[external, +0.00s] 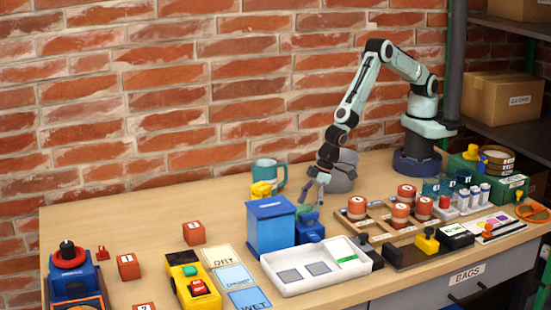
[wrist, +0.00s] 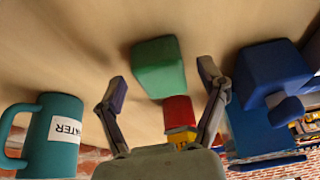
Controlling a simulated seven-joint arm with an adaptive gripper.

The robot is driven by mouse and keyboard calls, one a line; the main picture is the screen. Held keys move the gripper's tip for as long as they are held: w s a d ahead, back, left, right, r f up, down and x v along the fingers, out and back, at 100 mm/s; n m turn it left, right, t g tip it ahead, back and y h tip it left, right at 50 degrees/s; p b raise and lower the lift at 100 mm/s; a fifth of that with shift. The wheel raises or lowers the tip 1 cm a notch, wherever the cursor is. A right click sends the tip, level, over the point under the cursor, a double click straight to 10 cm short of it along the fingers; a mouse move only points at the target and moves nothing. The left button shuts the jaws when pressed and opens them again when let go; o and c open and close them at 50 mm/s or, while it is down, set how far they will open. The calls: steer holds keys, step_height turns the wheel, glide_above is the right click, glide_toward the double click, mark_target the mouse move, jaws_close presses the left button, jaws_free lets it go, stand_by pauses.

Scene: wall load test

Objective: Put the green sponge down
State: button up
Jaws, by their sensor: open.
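The green sponge (wrist: 160,66) shows as a green block in the wrist view, on the tabletop just past my fingertips. In the external view a bit of green (external: 304,209) shows beside the blue box, mostly hidden. My gripper (wrist: 163,82) is open, its two fingers spread wide on either side of the sponge's near end. I see no finger closed on it. In the external view my gripper (external: 318,193) points down just above that green patch. Whether a fingertip touches the sponge I cannot tell.
A teal mug (wrist: 62,135) marked WATER is on the left in the wrist view; blue objects (wrist: 270,75) are on the right. A red block (wrist: 180,112) shows between the fingers. A white tray (external: 290,288) and blue box (external: 270,228) stand near my gripper in the external view.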

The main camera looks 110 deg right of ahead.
steer(key=v, duration=1)
steer(key=s+d+r+g, duration=0.2)
steer(key=s+d+r, duration=0.7)
steer(key=s+r, duration=0.25)
steer(key=s+d+r+g, duration=0.1)
steer(key=s+d, duration=0.1)
steer(key=s, duration=0.8)
steer(key=s+d+r+n+g, duration=0.1)
steer(key=s+d, duration=0.1)
steer(key=s, duration=0.8)
steer(key=shift+s+d+r+g+y, duration=0.2)
steer(key=shift+s+r+g+y, duration=0.1)
steer(key=shift+g+y, duration=0.1)
